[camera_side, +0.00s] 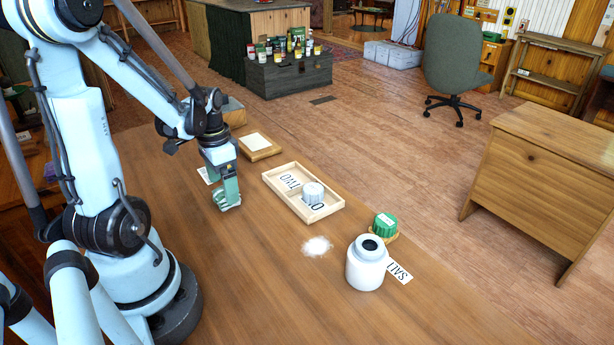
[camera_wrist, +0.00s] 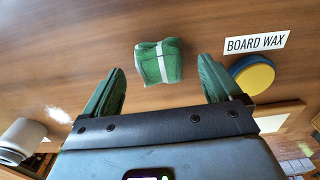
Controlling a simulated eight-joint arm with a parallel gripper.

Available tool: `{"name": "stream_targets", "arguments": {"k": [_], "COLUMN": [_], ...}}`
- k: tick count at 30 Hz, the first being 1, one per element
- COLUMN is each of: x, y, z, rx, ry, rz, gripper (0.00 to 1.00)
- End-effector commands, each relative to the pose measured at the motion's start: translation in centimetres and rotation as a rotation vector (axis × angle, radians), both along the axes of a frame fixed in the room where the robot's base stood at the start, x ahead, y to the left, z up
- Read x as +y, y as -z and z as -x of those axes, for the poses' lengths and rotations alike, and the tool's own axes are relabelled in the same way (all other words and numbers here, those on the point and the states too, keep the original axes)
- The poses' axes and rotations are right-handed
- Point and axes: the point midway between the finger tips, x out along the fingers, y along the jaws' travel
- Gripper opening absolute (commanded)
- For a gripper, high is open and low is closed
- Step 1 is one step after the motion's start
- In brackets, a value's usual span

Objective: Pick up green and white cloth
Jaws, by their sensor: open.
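The green cloth with crossing white stripes (camera_wrist: 158,62) lies bunched on the wooden table in the wrist view. It appears between and just beyond the two green fingertips of my gripper (camera_wrist: 160,72). The fingers are spread apart, with a visible gap on both sides of the cloth. In the side view my gripper (camera_side: 228,202) points down low over the table, left of the wooden tray. There I cannot clearly tell the cloth from the green fingers.
A white jar (camera_side: 367,265), a green container (camera_side: 385,225) and spilled white powder (camera_side: 317,246) are to the right. A yellow-topped blue tin (camera_wrist: 254,75) sits by a BOARD WAX label (camera_wrist: 257,44).

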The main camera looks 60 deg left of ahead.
Motion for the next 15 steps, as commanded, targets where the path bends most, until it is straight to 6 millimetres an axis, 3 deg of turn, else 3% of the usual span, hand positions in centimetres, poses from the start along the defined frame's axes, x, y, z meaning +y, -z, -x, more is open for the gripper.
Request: {"name": "stream_targets", "arguments": {"k": [6,15], "x": [0.0,0.0], "y": [2.1,2.8], "z": [-0.2,-0.1], "rx": [-0.002,-0.002], "ry": [0.001,0.001], "rz": [0.000,0.000], "gripper": [0.92,0.92]}}
